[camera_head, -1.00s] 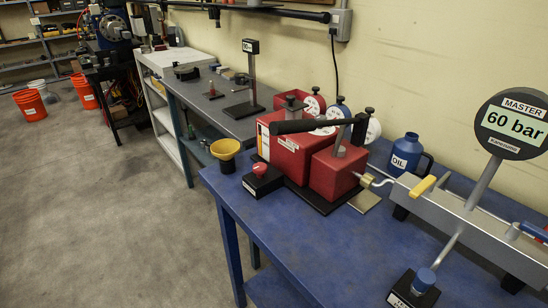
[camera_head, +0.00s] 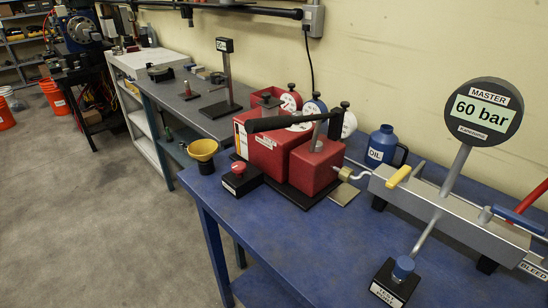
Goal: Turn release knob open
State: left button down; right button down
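A red round knob (camera_head: 239,167) sits on a small black box (camera_head: 243,182) at the front left of the blue bench. The box has a white label on its front, too small to read; this looks like the release knob. I cannot tell whether it is open or closed. Beside it stands a red pump unit (camera_head: 314,168) with a long black handle (camera_head: 290,121). A round master gauge (camera_head: 484,112) on a post reads 60 bar. Neither of my grippers is in view.
A yellow funnel cup (camera_head: 203,151) stands left of the knob. The bench's front middle (camera_head: 300,235) is clear.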

aim_at(239, 168)
jog(key=i+j+z, duration=0.4)
jog(key=j, duration=0.25)
jog(key=i+j+z, duration=0.25)
jog(key=j, duration=0.15)
jog(key=j+z, duration=0.2)
jog(key=j, duration=0.2)
jog(key=i+j+z, duration=0.2)
jog(key=j, duration=0.25)
